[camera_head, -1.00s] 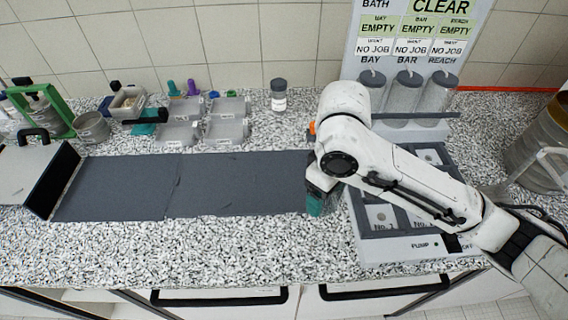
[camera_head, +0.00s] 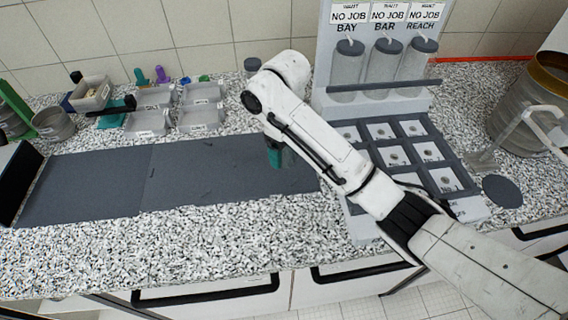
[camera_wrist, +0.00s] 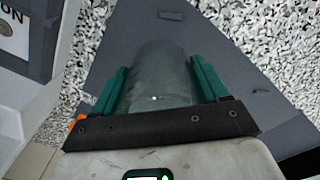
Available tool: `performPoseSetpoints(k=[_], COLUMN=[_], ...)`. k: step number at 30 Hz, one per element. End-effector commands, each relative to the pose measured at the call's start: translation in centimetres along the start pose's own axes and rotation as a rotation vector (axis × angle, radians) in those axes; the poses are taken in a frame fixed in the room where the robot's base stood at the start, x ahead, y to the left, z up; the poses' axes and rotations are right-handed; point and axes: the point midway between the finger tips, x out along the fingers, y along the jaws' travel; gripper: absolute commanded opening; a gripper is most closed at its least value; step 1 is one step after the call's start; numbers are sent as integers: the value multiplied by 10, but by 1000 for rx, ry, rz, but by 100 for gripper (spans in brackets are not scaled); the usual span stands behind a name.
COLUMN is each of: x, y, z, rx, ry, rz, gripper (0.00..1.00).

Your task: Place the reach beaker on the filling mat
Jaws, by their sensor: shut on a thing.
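My gripper (camera_wrist: 160,95), with teal fingers, is shut on a clear grey cylinder, the beaker (camera_wrist: 163,68); no name on it can be read. In the head view the gripper (camera_head: 275,156) is over the right part of the long dark grey mat (camera_head: 95,185), and my arm hides the beaker there. A round dark mat (camera_head: 501,191) lies at the right, beside the compartment tray. Neither mat shows a readable name, so I cannot tell which is the filling mat. Nothing stands on the round mat.
A compartment tray (camera_head: 408,180) with labelled cells lies under my arm. Behind it, several lidded cylinders (camera_head: 380,68) stand at a white panel marked BAY, BAR and REACH. A large metal drum (camera_head: 533,98) stands at the far right. Small grey trays (camera_head: 203,118) sit at the back left.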

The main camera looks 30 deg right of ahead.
Motion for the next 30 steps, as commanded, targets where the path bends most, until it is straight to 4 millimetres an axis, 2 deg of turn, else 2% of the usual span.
performPoseSetpoints(k=[9,15,27,28,30], x=[16,38,44,44,43], y=[6,6,5,5,5], z=[-8,-8,-8,-8,-8], rx=[1,1,1,1,0], ry=[-1,0,2,2,2], rz=[0,0,0,0,0], gripper=[41,41,41,75,81])
